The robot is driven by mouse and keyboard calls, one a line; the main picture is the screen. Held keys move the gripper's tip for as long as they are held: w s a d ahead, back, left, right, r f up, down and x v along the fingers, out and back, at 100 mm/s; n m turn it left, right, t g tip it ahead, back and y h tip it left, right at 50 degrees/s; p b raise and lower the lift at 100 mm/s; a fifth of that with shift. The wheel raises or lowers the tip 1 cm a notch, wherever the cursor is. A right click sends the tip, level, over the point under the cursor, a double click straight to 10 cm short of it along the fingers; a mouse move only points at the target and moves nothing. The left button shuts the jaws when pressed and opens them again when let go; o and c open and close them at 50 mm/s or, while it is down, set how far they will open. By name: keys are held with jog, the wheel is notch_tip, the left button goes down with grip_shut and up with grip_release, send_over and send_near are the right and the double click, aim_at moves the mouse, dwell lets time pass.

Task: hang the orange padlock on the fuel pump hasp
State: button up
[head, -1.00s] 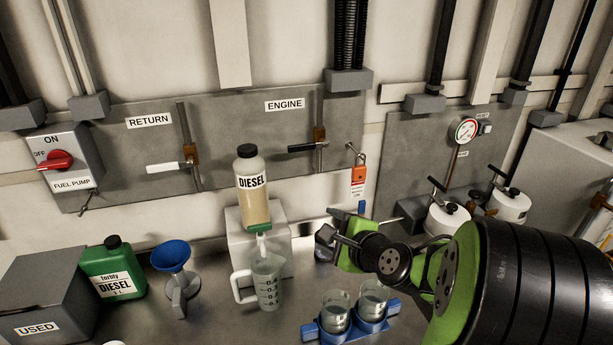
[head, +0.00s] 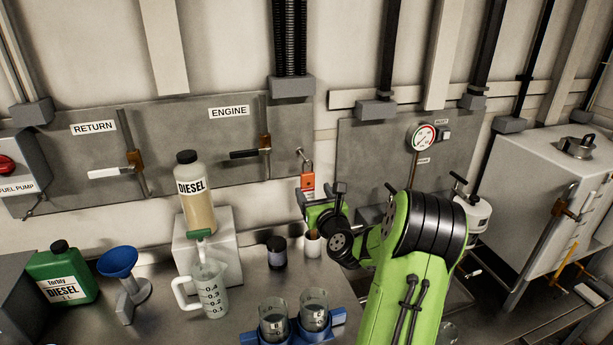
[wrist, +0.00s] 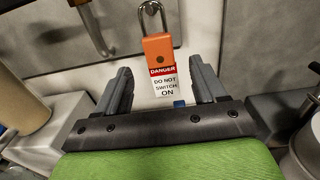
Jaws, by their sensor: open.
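In the head view my gripper (head: 318,196) is just below the padlock. The fuel pump box (head: 18,170) is at the far left edge, partly cut off, with its hasp (head: 36,208) at its lower right.
A blue funnel (head: 118,262) and a green can (head: 62,275) stand left. A blue holder (head: 339,317) with two beakers is at the front. A dark-lidded jar (head: 277,252) stands near my gripper.

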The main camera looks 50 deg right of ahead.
aim_at(309, 178)
jog(key=x, duration=0.6)
jog(key=shift+w+d+f, duration=0.1)
jog(key=shift+w, duration=0.15)
jog(key=shift+s, duration=0.1)
jog(key=shift+c, duration=0.4)
jog(key=c, duration=1.1)
jog(key=shift+r, duration=0.25)
jog(key=shift+s+r+p, duration=0.35)
jog(key=shift+r+p, duration=0.15)
jog(key=shift+r, duration=0.1)
jog(key=b+v, duration=0.3)
jog(key=v, duration=1.4)
jog(key=shift+s+a+b, duration=0.15)
jog(key=shift+a+b, duration=0.1)
jog(key=shift+b, duration=0.1)
